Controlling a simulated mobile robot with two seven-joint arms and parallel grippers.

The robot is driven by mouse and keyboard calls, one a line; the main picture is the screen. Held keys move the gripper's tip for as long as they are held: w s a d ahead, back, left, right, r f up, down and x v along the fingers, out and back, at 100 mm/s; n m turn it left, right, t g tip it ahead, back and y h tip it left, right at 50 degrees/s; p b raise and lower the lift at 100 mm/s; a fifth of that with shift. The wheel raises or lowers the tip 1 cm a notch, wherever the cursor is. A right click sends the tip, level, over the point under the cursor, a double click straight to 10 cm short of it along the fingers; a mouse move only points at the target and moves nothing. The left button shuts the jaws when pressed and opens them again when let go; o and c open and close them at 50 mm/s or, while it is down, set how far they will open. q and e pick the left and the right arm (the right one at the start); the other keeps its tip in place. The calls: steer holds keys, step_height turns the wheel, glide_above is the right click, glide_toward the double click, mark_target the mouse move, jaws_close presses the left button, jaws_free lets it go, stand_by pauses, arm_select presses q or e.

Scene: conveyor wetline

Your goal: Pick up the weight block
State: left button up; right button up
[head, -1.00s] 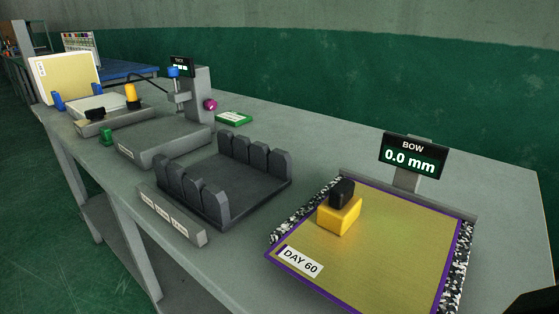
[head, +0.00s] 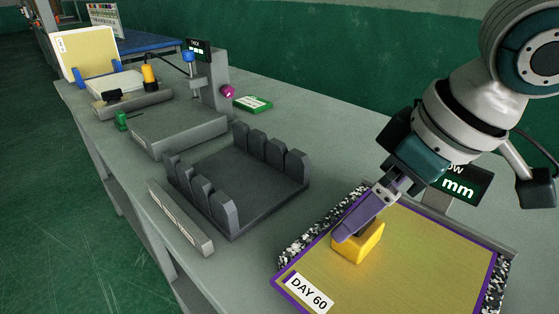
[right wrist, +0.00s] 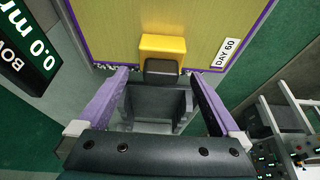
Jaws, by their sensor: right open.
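The weight block is a yellow block (head: 360,249) with a black handle on top. It sits on a yellow-green, purple-edged panel (head: 425,265) labelled DAY 60. My right gripper (head: 345,234) has come in from the right, its purple fingers down at the block's top. In the head view the fingers hide most of the black handle. In the right wrist view the fingers (right wrist: 160,76) are open and spread wide, with the black handle (right wrist: 161,70) between their tips and the yellow part (right wrist: 163,45) just beyond. My left gripper is not in view.
The BOW display (head: 462,184) stands behind the panel, partly hidden by my right arm. A dark slotted rack (head: 245,190) is left of the panel, with a grey gauge stand (head: 215,95) farther back. Bare bench lies between rack and back edge.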

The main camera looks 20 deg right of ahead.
steer(key=x, duration=0.4)
steer(key=shift+w+f+b, duration=0.1)
steer(key=shift+f+b, duration=0.1)
steer(key=shift+b, duration=0.1)
jaws_close()
stand_by(0.5)
steer(key=shift+r, duration=0.1)
